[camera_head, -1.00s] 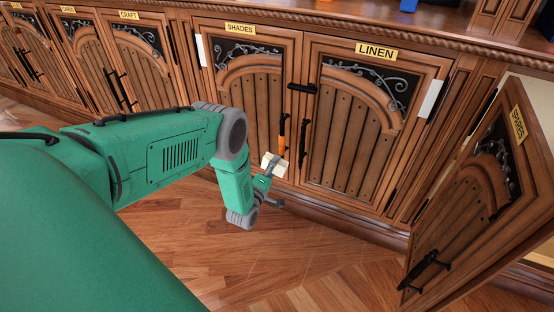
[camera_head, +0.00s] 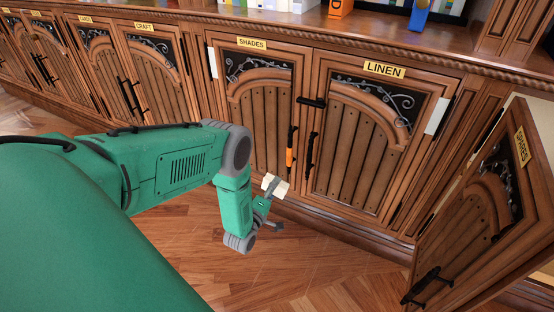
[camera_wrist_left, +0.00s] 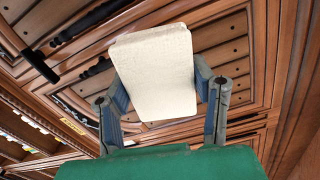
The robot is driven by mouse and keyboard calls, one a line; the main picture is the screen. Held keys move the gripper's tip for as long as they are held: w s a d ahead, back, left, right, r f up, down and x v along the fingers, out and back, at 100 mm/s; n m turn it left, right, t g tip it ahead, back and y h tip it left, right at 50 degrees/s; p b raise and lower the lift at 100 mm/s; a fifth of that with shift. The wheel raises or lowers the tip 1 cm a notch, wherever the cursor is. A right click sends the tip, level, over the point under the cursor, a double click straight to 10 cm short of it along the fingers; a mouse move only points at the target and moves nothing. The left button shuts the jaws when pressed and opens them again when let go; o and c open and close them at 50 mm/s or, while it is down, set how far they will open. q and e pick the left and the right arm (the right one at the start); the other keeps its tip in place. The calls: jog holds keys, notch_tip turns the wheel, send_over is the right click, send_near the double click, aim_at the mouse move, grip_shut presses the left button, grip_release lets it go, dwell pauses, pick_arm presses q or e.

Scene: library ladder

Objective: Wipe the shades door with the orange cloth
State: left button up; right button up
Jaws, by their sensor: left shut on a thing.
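The SHADES door (camera_head: 262,110) is a closed wooden door with an arched plank panel and black scrollwork, in the middle of the head view. A small orange thing (camera_head: 290,157) is at the lower part of its dark upright handle; I cannot tell if it is a cloth. My left gripper (camera_head: 262,204) is low in front of this door. It is shut on a cream pad (camera_head: 273,186), which also shows between the fingers in the left wrist view (camera_wrist_left: 155,72). I cannot tell whether the pad touches the door. My right gripper is not in view.
The closed LINEN door (camera_head: 362,140) is right of the SHADES door, with a black bar (camera_head: 311,102) near their meeting edges. The SPARES door (camera_head: 475,205) stands open at the right. Wooden floor (camera_head: 310,265) is clear below. Books and boxes stand on the counter above.

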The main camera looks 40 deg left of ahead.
aim_at(288, 166)
pick_arm(q)
jog(key=shift+s, duration=0.25)
dwell(0.3)
jog(key=shift+b+x, duration=1.8)
jog(key=shift+x, duration=1.15)
jog(key=shift+w+a+f, duration=0.1)
jog(key=shift+w, duration=0.35)
jog(key=shift+b+x, duration=0.45)
jog(key=shift+x, duration=0.6)
